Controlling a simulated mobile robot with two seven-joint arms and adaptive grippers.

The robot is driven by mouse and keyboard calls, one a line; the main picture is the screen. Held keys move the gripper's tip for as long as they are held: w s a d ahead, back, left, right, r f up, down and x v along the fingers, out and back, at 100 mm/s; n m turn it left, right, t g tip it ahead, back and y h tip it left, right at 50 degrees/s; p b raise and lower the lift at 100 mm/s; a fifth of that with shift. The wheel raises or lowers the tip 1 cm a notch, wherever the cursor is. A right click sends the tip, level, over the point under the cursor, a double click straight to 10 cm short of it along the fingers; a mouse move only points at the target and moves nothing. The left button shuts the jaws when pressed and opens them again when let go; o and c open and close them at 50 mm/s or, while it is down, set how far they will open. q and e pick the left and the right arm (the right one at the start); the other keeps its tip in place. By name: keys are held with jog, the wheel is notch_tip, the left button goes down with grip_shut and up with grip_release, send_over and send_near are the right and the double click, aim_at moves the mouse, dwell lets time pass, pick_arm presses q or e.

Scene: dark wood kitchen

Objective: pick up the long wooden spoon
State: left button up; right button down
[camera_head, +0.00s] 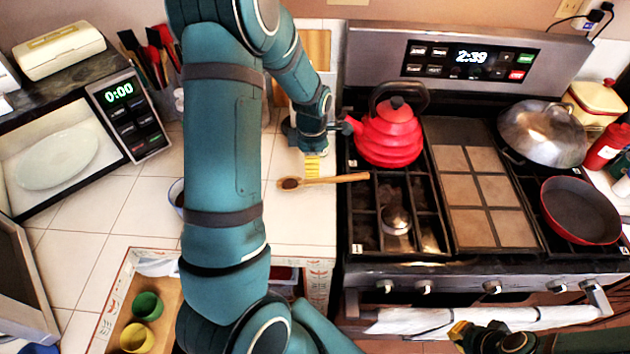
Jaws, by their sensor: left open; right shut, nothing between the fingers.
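The long wooden spoon (335,180) lies roughly sideways on the white tiled counter. Its darker bowl (291,183) is at the left, and its handle reaches right to the edge of the stove. My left gripper (313,167) points down over the counter, with its yellow fingertips just behind the spoon's middle. It is open and does not hold the spoon; I cannot tell whether it touches it. My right gripper (459,331) is low at the right, in front of the stove, far from the spoon. It is shut and empty.
A red kettle (390,135) stands on the stove right of my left gripper. A steel domed lid (542,133) and a red pan (580,209) are further right. My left arm hides much of the counter. A towel (480,319) hangs on the oven handle.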

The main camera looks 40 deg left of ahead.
aim_at(311, 182)
pick_arm(q)
notch_tip(311, 182, down, 9)
jog(key=shift+s+a+r, duration=0.1)
jog(key=shift+a+r, duration=0.05)
dwell(0.4)
grip_shut()
